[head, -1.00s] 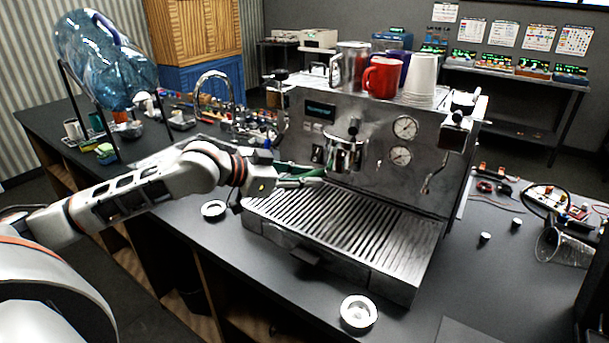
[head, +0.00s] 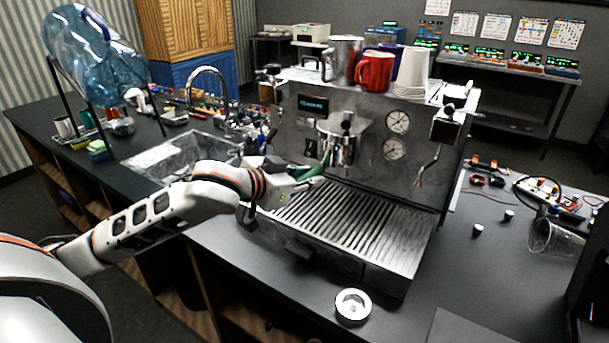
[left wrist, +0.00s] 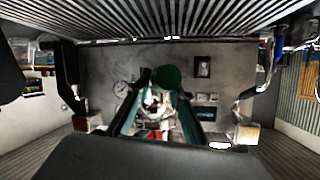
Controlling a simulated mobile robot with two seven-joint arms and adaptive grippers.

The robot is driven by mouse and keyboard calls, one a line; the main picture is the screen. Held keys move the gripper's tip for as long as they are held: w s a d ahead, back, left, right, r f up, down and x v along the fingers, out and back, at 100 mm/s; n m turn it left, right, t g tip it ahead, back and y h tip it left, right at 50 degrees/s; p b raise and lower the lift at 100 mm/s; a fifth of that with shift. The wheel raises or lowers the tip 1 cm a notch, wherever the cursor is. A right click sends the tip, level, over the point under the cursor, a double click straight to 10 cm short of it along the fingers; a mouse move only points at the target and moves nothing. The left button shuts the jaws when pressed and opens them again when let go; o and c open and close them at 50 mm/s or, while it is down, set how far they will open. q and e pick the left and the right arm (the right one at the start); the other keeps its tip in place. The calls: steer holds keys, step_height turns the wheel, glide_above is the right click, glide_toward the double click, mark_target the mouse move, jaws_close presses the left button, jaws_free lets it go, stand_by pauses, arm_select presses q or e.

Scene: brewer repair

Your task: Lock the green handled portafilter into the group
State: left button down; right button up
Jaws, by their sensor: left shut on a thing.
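The green handled portafilter (head: 312,172) is at the front of the espresso machine, just below and left of the metal group (head: 340,142). My left gripper (head: 304,181) is shut on its green handle above the drip tray (head: 345,232). In the left wrist view the round green handle end (left wrist: 168,78) shows between the two fingers, with the machine's steel front behind. The portafilter's head is hard to make out against the group, so I cannot tell whether it is seated. My right gripper is not in view.
A red mug (head: 375,72), a steel pitcher (head: 343,58) and white cups (head: 412,72) stand on the machine. A steam wand (head: 428,165) hangs at its right. A round metal piece (head: 352,306) lies on the counter in front. A sink (head: 180,155) is left.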

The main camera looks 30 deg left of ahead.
arm_select(q)
steer(key=d+n+y, duration=0.1)
steer(key=n+y, duration=0.1)
steer(key=d+n+y, duration=0.1)
steer(key=shift+s+d+r+y, duration=0.2)
steer(key=shift+s+d+y, duration=0.05)
steer(key=shift+d+y, duration=0.1)
stand_by(0.3)
steer(key=c, duration=1.7)
jaws_free()
steer(key=shift+s+f, duration=0.1)
step_height(320, 180, up, 10)
